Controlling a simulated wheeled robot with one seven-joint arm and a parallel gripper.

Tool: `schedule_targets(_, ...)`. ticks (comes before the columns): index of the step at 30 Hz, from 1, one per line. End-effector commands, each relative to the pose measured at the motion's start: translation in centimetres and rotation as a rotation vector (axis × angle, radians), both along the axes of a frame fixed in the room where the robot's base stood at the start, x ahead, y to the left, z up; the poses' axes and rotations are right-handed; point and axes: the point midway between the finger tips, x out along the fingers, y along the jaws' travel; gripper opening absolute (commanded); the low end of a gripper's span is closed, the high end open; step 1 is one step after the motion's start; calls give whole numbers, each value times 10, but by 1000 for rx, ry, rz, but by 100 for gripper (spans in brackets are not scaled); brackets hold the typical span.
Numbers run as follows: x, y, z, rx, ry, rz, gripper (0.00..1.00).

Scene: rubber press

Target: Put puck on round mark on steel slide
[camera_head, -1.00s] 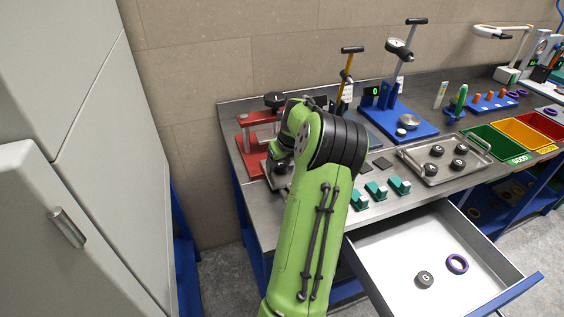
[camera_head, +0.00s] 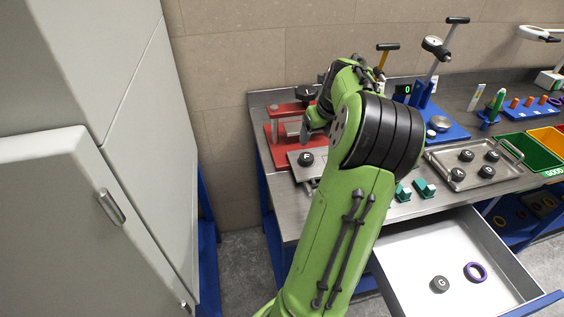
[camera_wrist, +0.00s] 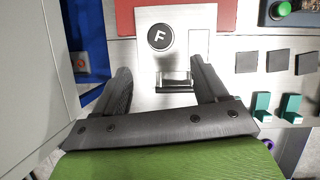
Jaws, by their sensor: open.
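A dark round puck marked F (camera_wrist: 160,37) lies flat on the steel slide (camera_wrist: 150,65) at the front of the red press (camera_head: 286,148). In the head view the puck (camera_head: 306,158) shows on the slide just left of my arm. No round mark shows; any mark under the puck is hidden. My gripper (camera_wrist: 162,74) is open and empty in the wrist view. Its fingers are spread either side of the slide's handle (camera_wrist: 174,82), with the puck beyond them and apart from them.
An open drawer (camera_head: 420,255) holds a puck marked G (camera_head: 439,284) and a purple ring (camera_head: 475,272). A steel tray (camera_head: 457,180) holds several pucks. Teal blocks (camera_head: 424,188) stand along the bench front. A grey cabinet (camera_head: 60,220) stands close on the left.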

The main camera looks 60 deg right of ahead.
Motion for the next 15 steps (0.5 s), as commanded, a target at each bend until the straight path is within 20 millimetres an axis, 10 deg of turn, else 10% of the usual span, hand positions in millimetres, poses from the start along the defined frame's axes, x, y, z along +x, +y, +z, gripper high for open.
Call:
schedule_targets(8, 31, 34, 10, -67, 78, 230, 73)
schedule_targets(15, 97, 202, 48, -400, 386, 1291, 73)
